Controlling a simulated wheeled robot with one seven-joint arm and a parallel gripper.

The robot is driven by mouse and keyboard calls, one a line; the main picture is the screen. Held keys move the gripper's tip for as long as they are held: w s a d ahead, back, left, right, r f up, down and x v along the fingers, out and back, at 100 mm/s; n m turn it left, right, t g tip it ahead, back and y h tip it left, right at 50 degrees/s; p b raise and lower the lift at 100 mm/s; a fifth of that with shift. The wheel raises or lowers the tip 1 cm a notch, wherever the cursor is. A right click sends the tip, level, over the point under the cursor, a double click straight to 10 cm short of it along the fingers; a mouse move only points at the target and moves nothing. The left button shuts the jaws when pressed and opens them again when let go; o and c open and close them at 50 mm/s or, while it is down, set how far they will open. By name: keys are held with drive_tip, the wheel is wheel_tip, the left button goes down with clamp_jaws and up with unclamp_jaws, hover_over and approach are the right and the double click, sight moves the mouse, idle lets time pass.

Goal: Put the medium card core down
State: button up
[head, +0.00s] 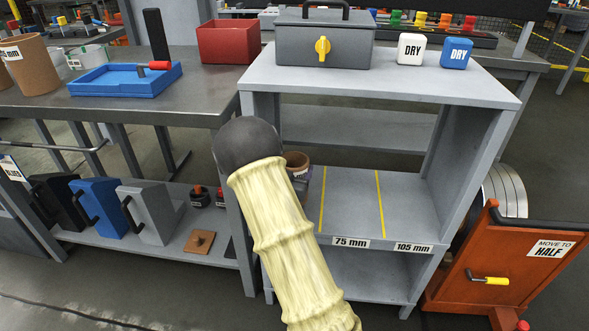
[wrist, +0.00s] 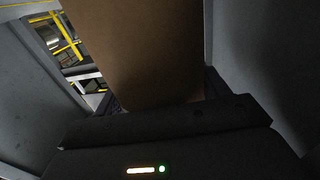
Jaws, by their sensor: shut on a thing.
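A brown card core (head: 297,160) shows its open top rim just right of my sleeved arm in the head view. It is over the left part of the shelf (head: 352,200), left of the first yellow line. In the wrist view the core (wrist: 150,50) fills the upper middle as a plain brown wall. My gripper (wrist: 160,98) is shut on it, with dark fingers at its two sides. My arm hides most of the gripper and the core's lower part in the head view. I cannot tell whether the core touches the shelf.
Yellow lines divide the shelf; labels read 75 mm (head: 350,243) and 105 mm (head: 413,248), and those sections are empty. The cabinet's top board (head: 400,87) is above, with a grey box (head: 323,40) on it. An orange cart (head: 505,270) stands right. Larger brown cores (head: 33,68) stand on the left bench.

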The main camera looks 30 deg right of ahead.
drive_tip(key=shift+s+a+f+b, duration=0.15)
drive_tip(key=shift+f+b, duration=0.3)
drive_tip(key=shift+f, duration=0.35)
drive_tip(key=shift+f+b, duration=0.35)
drive_tip(key=shift+f, duration=0.1)
drive_tip(key=shift+d, duration=0.25)
drive_tip(key=shift+a+f, duration=0.15)
drive_tip(key=shift+f, duration=0.15)
drive_tip(key=o, duration=1.3)
drive_tip(key=shift+c, duration=0.2)
drive_tip(key=shift+a, duration=0.1)
drive_tip(key=p+v, duration=0.3)
drive_tip(key=v, duration=1.4)
